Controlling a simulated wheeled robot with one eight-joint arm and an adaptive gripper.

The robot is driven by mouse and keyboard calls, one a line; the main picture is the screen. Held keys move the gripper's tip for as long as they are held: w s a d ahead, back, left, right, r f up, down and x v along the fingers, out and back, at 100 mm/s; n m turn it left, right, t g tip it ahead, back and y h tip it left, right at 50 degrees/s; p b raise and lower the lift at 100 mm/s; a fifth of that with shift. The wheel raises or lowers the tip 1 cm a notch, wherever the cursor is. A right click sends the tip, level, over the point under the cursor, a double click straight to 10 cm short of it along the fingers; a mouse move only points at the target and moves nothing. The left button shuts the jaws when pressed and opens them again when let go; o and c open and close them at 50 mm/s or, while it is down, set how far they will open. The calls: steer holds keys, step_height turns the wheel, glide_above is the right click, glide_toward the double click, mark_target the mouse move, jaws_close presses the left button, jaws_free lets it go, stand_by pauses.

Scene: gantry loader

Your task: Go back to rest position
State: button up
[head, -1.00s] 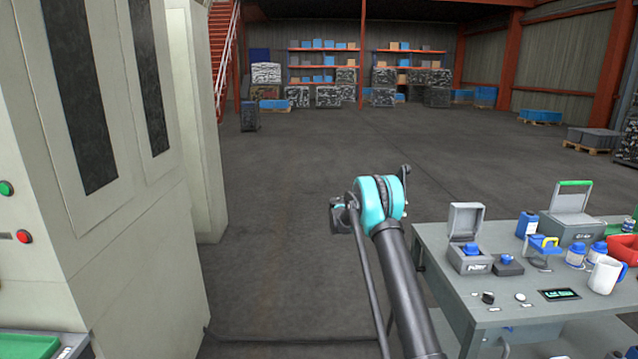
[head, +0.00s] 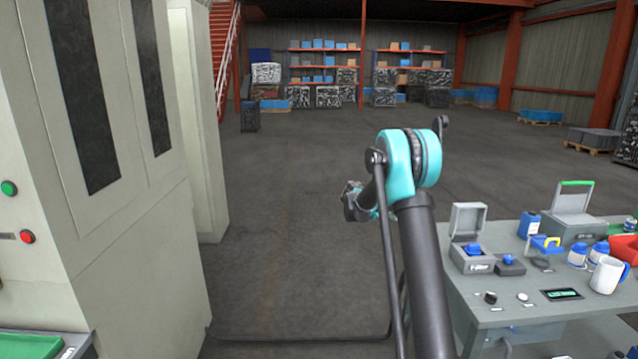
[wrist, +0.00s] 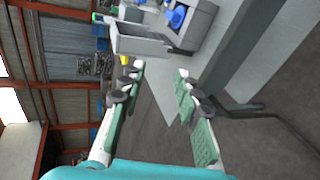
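My arm stands up in front of the head camera, folded at its teal elbow joint, just left of the workbench (head: 500,322). My gripper (wrist: 160,92) shows in the wrist view with its two green-padded fingers spread apart. Nothing is held between them. Past the fingers the wrist view shows the bench edge and the grey box with a blue knob (wrist: 178,18).
A tall pale machine cabinet (head: 130,220) with green and red buttons stands at left. The bench holds an open grey box (head: 470,255), a white mug (head: 606,275), blue bottles and a grey case (head: 570,225). Open floor (head: 290,230) lies between cabinet and bench. Shelves stand far back.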

steer(key=s+a+f+t+y, duration=0.1)
steer(key=s+a+f+y, duration=0.2)
steer(key=s, duration=1.1)
steer(key=s+a+f+m+y, duration=0.1)
steer(key=s+a+f+y, duration=0.3)
steer(key=s, duration=1.1)
steer(key=s+a+f+m+t+y, duration=0.1)
steer(key=s+a+f+y, duration=0.3)
steer(key=s, duration=1)
steer(key=a+y, duration=0.2)
steer(key=a, duration=0.2)
steer(key=shift+s+t, duration=0.3)
steer(key=shift+s, duration=0.1)
steer(key=shift+f, duration=0.1)
